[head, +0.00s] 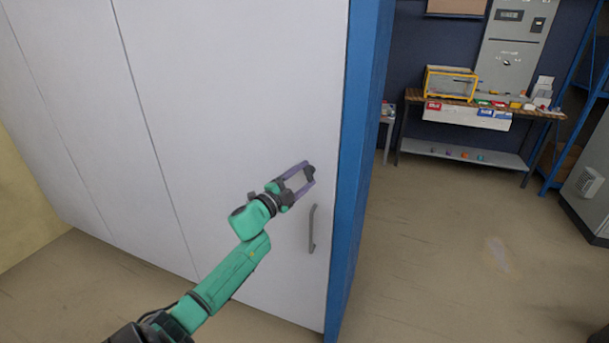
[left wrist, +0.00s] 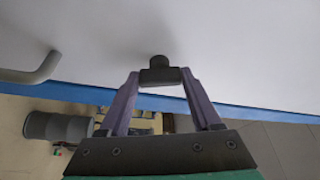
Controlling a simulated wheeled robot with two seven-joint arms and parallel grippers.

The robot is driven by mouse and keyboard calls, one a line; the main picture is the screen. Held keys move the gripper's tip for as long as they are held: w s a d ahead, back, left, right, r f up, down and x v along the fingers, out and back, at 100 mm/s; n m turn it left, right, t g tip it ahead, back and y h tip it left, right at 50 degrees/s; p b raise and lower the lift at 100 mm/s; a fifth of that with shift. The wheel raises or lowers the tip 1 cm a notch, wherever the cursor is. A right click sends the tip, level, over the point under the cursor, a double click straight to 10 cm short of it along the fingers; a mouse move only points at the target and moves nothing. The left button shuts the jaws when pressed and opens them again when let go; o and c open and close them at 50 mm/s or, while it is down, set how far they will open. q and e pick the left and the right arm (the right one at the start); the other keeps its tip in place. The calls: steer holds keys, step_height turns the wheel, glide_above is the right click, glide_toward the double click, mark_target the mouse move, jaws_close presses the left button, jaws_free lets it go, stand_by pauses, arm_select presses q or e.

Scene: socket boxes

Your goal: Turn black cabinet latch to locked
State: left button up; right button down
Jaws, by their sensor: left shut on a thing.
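The black latch (left wrist: 159,70) sticks out from the white cabinet door (head: 230,110). In the head view the latch (head: 309,173) is small and lies near the door's right edge, partly covered by the fingertips. My left gripper (head: 306,173) reaches it from the lower left. In the left wrist view the two purple fingers of my left gripper (left wrist: 160,78) touch the latch's bar on both sides, shut on it. The bar lies across from one fingertip to the other. My right gripper is not in view.
A grey handle (head: 312,229) is on the door just below the latch; it also shows in the left wrist view (left wrist: 35,70). A blue frame (head: 357,150) edges the cabinet. A workbench (head: 470,103) with boxes stands far right. The floor between is clear.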

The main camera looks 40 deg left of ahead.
arm_select(q)
steer(key=shift+r+m+g+p, duration=0.1)
steer(key=shift+m+g+p, duration=0.8)
steer(key=shift+m, duration=1.2)
steer(key=o, duration=1.4)
steer(key=shift+s, duration=0.1)
steer(key=s, duration=0.4)
steer(key=s+b, duration=0.1)
steer(key=s, duration=0.4)
steer(key=s+a, duration=0.1)
steer(key=s, duration=0.4)
steer(key=shift+s, duration=0.2)
